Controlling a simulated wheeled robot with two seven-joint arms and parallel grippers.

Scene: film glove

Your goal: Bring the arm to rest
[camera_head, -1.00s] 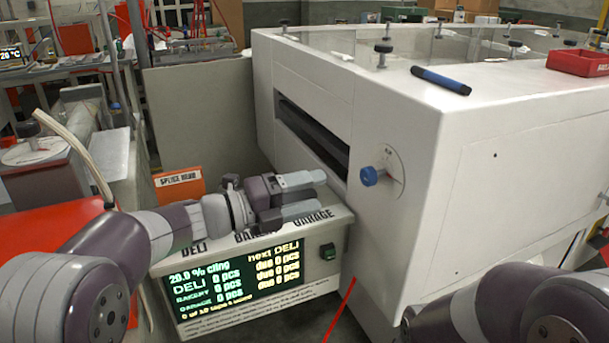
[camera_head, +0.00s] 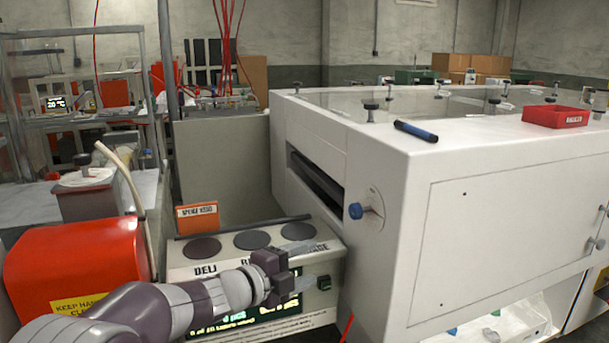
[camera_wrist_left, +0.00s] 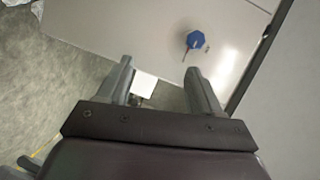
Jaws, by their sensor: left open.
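My left gripper (camera_head: 301,281) is open and empty in the head view, in front of the control box (camera_head: 190,258) marked DELI. It covers part of the box's lit display. In the left wrist view its two fingers (camera_wrist_left: 165,85) stand apart with nothing between them. The blue knob (camera_wrist_left: 194,40) lies beyond the fingertips there, apart from them. The same knob shows in the head view on the white machine (camera_head: 395,210), to the right of the gripper. My right gripper is in neither view now.
Three dark round pads (camera_head: 252,240) are on top of the control box. A red housing (camera_head: 75,262) stands at left, near my left arm. A blue marker (camera_head: 416,131) and a red tray (camera_head: 556,116) lie on the machine's top. A grey panel (camera_head: 225,165) stands behind the box.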

